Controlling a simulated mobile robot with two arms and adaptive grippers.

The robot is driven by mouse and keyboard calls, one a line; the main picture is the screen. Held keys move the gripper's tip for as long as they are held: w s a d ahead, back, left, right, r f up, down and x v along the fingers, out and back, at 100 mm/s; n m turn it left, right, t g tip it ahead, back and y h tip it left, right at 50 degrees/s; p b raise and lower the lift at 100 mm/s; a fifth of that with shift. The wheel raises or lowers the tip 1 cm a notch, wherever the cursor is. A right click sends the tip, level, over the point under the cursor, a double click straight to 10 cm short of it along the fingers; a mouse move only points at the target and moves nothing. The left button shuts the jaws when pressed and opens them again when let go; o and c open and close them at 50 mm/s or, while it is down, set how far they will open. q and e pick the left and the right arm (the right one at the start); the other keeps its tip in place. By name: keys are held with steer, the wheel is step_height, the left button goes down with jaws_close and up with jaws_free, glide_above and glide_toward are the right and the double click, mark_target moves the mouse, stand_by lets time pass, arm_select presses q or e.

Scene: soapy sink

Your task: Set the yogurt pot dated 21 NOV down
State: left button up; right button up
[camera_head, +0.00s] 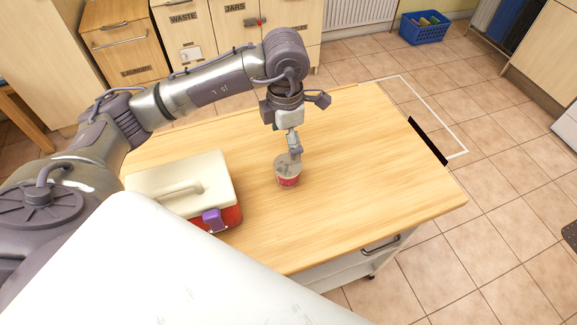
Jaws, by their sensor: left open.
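A small yogurt pot (288,179), grey-white with a red-pink label, stands upright on the wooden top of a trolley (380,170). Any date on it is too small to read. My left gripper (295,151) comes down from above with its jaws open. Its fingertip is at the pot's rim and overlaps the pot's top in the picture. I cannot tell whether it touches. My right gripper is not in view.
A red cool box (228,217) with a cream lid and purple latch stands left of the pot. The top is clear to the pot's right. Drawers and bins (187,37) labelled WASTE and JARS stand behind. A blue basket (424,29) sits on the tiled floor.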

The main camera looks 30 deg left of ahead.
mark_target(288, 164)
arm_select(q)
step_height(288, 164, down, 6)
steer(key=shift+r+p, duration=0.1)
steer(key=shift+p, duration=0.4)
steer(key=f, duration=0.1)
steer(key=f+p, duration=0.1)
steer(key=f, duration=0.1)
steer(key=f+p, duration=0.1)
steer(key=shift+d+f, duration=0.25)
steer(key=shift+f, duration=0.65)
steer(key=c, duration=1.3)
steer(key=shift+r, duration=0.1)
steer(key=shift+c, duration=0.7)
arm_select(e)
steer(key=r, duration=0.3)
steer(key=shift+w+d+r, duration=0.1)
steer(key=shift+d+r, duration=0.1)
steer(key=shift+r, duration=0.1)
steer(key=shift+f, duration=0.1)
